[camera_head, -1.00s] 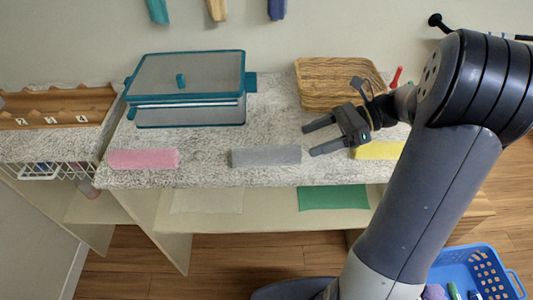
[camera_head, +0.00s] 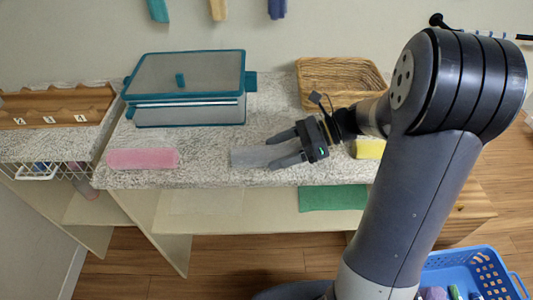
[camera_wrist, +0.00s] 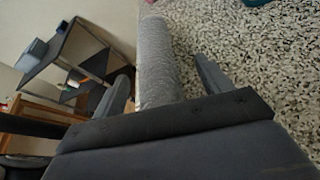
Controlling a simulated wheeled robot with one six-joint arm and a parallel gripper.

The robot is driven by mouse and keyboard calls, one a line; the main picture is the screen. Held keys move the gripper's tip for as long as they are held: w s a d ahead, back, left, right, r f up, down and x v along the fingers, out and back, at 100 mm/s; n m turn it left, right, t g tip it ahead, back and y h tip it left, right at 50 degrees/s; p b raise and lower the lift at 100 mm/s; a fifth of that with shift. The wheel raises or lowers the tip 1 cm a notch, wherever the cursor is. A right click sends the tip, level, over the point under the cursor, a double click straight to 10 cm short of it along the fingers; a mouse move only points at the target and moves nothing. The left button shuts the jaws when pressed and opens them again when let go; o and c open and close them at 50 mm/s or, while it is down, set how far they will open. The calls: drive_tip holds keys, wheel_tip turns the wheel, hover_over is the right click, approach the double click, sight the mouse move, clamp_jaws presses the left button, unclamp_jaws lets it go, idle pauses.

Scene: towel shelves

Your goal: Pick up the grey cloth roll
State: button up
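The grey cloth roll (camera_head: 247,156) lies on the speckled counter between the pink roll and the yellow roll. In the head view its right end is partly hidden by my gripper (camera_head: 272,149). My gripper is open, its fingers pointing left along the roll near its right end. In the wrist view the grey roll (camera_wrist: 158,62) runs lengthwise away between the two spread fingers of my gripper (camera_wrist: 165,82). I cannot tell whether the fingers touch it.
A pink roll (camera_head: 143,158) lies left and a yellow roll (camera_head: 369,148) right on the counter (camera_head: 205,147). A teal-edged box (camera_head: 190,90) and a wicker basket (camera_head: 340,76) stand behind. A green cloth (camera_head: 333,198) is on the shelf below.

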drive_tip(key=c, duration=1)
drive_tip(key=shift+r, duration=0.1)
